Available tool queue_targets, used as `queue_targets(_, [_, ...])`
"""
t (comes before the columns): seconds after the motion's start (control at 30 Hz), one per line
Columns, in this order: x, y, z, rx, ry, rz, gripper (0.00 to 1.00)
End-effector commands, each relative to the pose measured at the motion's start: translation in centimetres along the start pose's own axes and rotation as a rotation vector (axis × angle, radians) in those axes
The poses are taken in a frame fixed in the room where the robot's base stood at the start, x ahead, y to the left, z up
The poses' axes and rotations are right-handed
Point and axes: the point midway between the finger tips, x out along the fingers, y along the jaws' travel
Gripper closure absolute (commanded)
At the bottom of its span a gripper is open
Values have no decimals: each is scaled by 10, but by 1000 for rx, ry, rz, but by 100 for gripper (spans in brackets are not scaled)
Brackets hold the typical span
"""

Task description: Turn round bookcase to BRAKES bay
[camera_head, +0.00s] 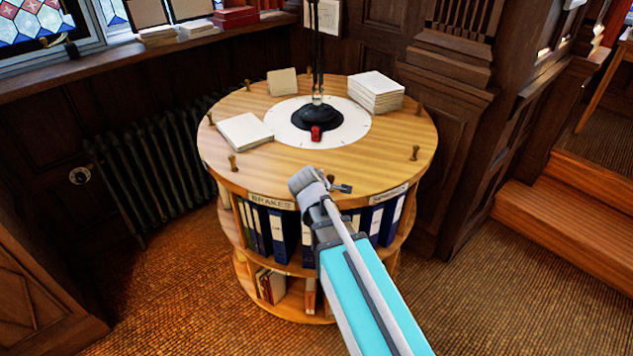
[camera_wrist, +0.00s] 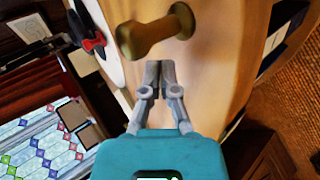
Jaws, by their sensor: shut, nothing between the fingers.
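The round bookcase (camera_head: 285,182) has a light wood top with several turned pegs on its rim. One peg (camera_head: 233,163) stands at the front left and another (camera_head: 414,152) at the right. The BRAKES label (camera_head: 271,201) is on the edge at front left, above binders. A second label (camera_head: 388,194), too small to read, is at front right. A red pointer (camera_head: 316,133) sits at the front of the black central base. My gripper (camera_head: 343,188) is shut and empty over the front rim. In the wrist view a peg (camera_wrist: 150,38) lies just past the fingertips (camera_wrist: 158,68); contact is unclear.
A paper stack (camera_head: 376,92), a white pad (camera_head: 245,131) and a small card stand (camera_head: 282,82) are on the top. A radiator (camera_head: 150,165) is close at the left, a wood pillar (camera_head: 450,130) at the right. Steps (camera_head: 565,220) lie beyond.

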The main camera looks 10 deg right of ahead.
Motion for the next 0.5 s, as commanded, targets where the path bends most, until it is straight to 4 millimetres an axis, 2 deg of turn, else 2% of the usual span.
queue_targets(0.5, [9, 7, 44, -31, 35, 0, 100])
